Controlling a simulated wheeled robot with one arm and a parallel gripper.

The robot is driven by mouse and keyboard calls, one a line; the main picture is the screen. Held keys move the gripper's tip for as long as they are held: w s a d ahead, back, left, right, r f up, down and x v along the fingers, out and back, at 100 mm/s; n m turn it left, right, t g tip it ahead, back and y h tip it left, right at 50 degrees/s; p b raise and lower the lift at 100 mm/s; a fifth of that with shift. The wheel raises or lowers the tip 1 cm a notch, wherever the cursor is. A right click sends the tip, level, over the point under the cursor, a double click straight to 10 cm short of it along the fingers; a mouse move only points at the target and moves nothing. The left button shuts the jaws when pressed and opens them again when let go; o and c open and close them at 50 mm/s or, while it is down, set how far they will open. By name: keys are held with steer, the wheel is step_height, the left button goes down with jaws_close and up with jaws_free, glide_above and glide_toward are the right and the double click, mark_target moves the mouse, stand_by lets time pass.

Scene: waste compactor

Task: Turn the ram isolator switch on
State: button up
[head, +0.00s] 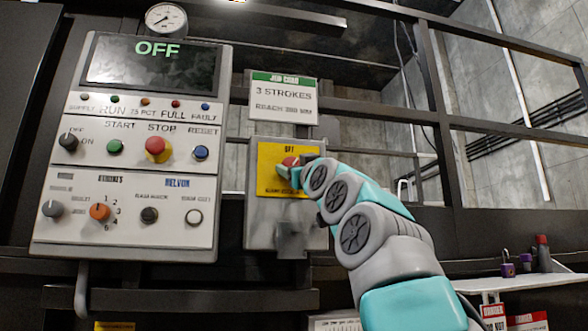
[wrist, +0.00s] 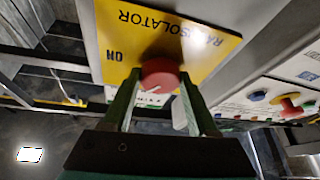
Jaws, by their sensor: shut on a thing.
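The ram isolator switch is a red round knob (head: 290,161) on a yellow plate (head: 268,180) fixed to a grey box. In the wrist view the red knob (wrist: 160,72) sits between my two green fingers, and the yellow plate (wrist: 190,38) reads "RAM ISOLATOR" upside down, with "ON" at its left side. My gripper (head: 296,172) is at the knob in the head view and, in the wrist view (wrist: 159,82), is shut on it from both sides. A small pale mark shows on the knob's lower edge; which position it points to I cannot tell.
A control panel (head: 130,185) with buttons and knobs stands left of the box; its screen (head: 150,65) reads "OFF". A sign (head: 283,97) reading "3 STROKES" hangs above the box. A shelf (head: 490,284) with small purple items is at right.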

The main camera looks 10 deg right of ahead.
steer(key=shift+a+m+h+p, duration=0.15)
steer(key=shift+m+h+p, duration=0.5)
steer(key=shift+m, duration=0.65)
steer(key=m+h+p, duration=0.1)
steer(key=m, duration=0.1)
steer(key=m+h+p, duration=0.1)
steer(key=m+p, duration=0.1)
steer(key=shift+s+r+h+p, duration=0.1)
steer(key=shift+r+h+p, duration=0.2)
steer(key=shift+r+h, duration=0.05)
steer(key=m+h+p, duration=0.2)
steer(key=m, duration=0.1)
steer(key=shift+f, duration=0.1)
steer(key=shift+f+m+h+p, duration=0.1)
steer(key=shift+m+h+p, duration=0.7)
steer(key=shift+m, duration=0.7)
steer(key=shift+a+m+g+h, duration=0.1)
steer(key=shift+m+g+h, duration=0.35)
steer(key=shift+m, duration=0.6)
steer(key=shift+a+m+g+h, duration=0.1)
steer(key=shift+m+g+h, duration=0.15)
steer(key=shift+m+h, duration=0.6)
steer(key=shift+m, duration=0.7)
steer(key=o, duration=1.4)
steer(key=shift+f, duration=0.1)
